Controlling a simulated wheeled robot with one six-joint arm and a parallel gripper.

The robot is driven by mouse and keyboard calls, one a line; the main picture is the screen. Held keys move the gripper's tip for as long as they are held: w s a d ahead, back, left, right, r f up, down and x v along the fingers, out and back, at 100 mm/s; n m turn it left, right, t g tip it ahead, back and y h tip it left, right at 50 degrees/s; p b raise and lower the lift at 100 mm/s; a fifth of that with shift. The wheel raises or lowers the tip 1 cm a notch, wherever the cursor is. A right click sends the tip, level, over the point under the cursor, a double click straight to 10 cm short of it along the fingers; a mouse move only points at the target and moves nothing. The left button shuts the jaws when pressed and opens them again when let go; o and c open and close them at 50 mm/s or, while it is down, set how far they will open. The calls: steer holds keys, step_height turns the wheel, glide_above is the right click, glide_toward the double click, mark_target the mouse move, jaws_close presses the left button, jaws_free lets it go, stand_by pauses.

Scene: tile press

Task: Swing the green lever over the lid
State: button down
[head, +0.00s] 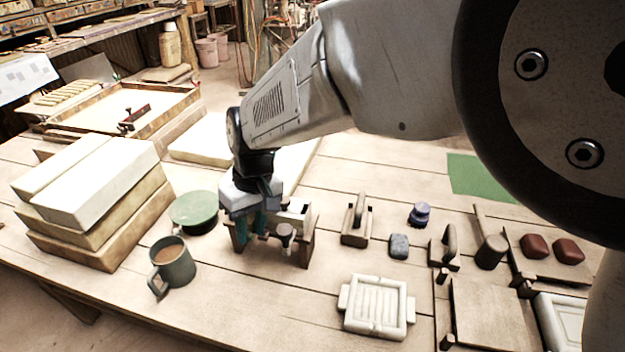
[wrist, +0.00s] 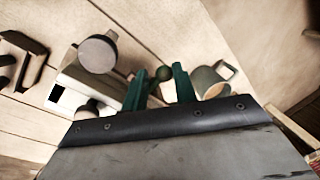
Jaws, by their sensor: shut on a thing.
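The press (head: 308,250), a small wooden stand with a pale block on top, stands on the table. My gripper (head: 252,232) is at its left side, pointing down, with its teal fingers low beside the frame. The rest of the lever is hidden by the fingers and the wrist. A pale block of the press (wrist: 88,84) and a round grey knob (wrist: 97,54) lie left of the fingers. I cannot clearly make out the lid.
A mug of brown drink (head: 176,264) stands close to the left of the press, with a green round dish (head: 193,212) behind it. Stacked boards (head: 95,215) lie further left. A white tile mould (head: 376,307) and small tools are to the right. Bare table lies in front.

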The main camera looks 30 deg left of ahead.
steer(key=shift+w+a+r, duration=0.15)
steer(key=shift+w, duration=0.15)
steer(key=c, duration=1.1)
jaws_free()
steer(key=shift+s, duration=0.15)
steer(key=r, duration=0.2)
steer(key=w+r, duration=0.1)
steer(key=r, duration=0.4)
steer(key=shift+w+d+r, duration=0.2)
steer(key=shift+w, duration=0.05)
